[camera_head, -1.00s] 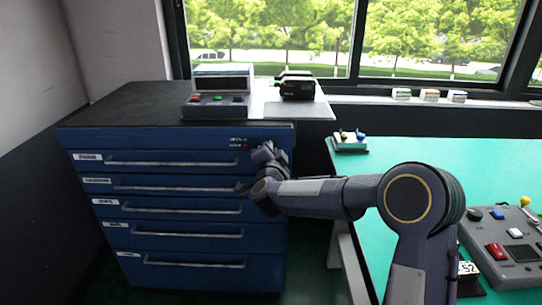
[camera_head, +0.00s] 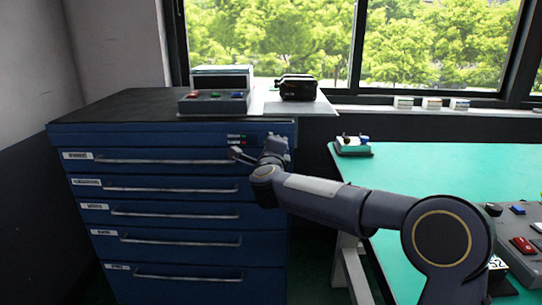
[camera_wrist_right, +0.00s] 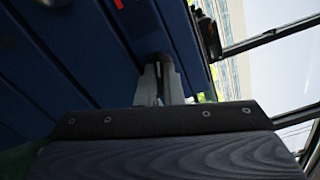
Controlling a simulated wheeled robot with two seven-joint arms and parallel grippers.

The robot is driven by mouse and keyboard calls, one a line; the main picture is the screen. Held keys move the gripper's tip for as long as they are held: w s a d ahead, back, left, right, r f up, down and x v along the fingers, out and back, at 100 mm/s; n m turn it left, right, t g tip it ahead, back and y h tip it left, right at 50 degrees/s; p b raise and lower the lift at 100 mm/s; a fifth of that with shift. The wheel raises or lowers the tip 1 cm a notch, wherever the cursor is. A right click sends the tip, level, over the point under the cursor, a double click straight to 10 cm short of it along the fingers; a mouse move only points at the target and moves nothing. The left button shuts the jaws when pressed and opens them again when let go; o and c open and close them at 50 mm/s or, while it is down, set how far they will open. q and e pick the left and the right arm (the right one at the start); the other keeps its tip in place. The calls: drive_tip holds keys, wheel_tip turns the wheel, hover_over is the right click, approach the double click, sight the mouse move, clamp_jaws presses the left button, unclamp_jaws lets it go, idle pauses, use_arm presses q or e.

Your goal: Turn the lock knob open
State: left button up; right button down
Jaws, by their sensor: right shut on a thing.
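The blue drawer cabinet (camera_head: 180,220) stands at the left in the head view, its drawers shut. My right gripper (camera_head: 275,140) is at the upper right of its front. In the wrist view, the right gripper's fingers (camera_wrist_right: 157,85) are shut on a dark rounded knob (camera_wrist_right: 158,60) on the blue front. I take this to be the lock knob; the gripper hides it in the head view. The knob's turn angle cannot be read. My left gripper is not in view.
A grey control box (camera_head: 214,103) and a black device (camera_head: 297,88) on a white sheet stand on the cabinet top. A green table (camera_head: 430,175) is at the right, with a small block (camera_head: 352,146) at its far left corner and a grey panel (camera_head: 515,235).

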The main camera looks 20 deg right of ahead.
drive_tip(key=shift+f+m+b, duration=0.1)
drive_tip(key=shift+m+b, duration=1.65)
drive_tip(key=shift+m, duration=0.75)
drive_tip(key=c, duration=1.6)
unclamp_jaws()
drive_tip(key=shift+o, duration=0.2)
drive_tip(key=shift+s, duration=0.1)
drive_tip(key=v, duration=0.7)
drive_tip(key=shift+s, duration=0.3)
drive_tip(key=shift+s+a, duration=0.1)
